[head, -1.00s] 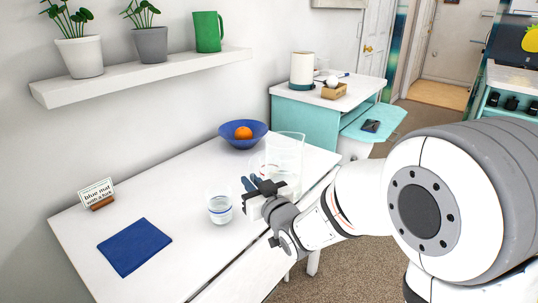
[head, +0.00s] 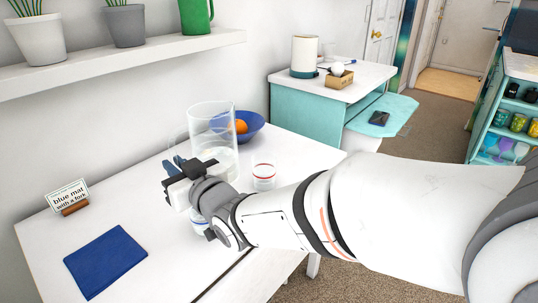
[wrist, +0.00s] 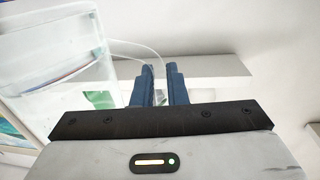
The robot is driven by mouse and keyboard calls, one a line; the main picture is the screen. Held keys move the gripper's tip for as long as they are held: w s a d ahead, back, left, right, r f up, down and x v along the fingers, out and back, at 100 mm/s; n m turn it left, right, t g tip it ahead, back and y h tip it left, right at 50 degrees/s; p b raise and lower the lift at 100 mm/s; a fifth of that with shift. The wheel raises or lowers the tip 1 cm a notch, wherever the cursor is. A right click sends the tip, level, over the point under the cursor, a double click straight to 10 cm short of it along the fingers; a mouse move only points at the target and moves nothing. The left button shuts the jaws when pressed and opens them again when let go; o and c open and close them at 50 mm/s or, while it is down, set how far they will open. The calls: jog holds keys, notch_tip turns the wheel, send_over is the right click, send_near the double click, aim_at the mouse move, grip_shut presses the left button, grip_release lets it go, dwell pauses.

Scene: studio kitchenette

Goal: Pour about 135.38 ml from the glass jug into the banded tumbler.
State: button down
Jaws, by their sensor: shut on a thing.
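The clear glass jug (head: 211,122) stands upright in the head view, with clear liquid low inside it. My gripper (head: 181,162) is shut on the jug's handle at its near left side. In the wrist view the blue fingers (wrist: 159,85) are close together at the handle, and the jug (wrist: 55,45) fills the left. The jug's base is hidden behind my gripper, so I cannot tell its height above the table. A tumbler with a red band (head: 264,177) stands right of the jug. A blue-banded tumbler (head: 199,222) is mostly hidden below my gripper.
A blue bowl (head: 254,122) with an orange (head: 240,126) is behind the jug. A blue mat (head: 105,262) and a sign (head: 68,196) lie at the left of the white table (head: 150,190). A wall shelf (head: 120,58) with pots overhangs the back.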

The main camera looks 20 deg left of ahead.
aim_at(195, 106)
jog(key=shift+r, duration=0.15)
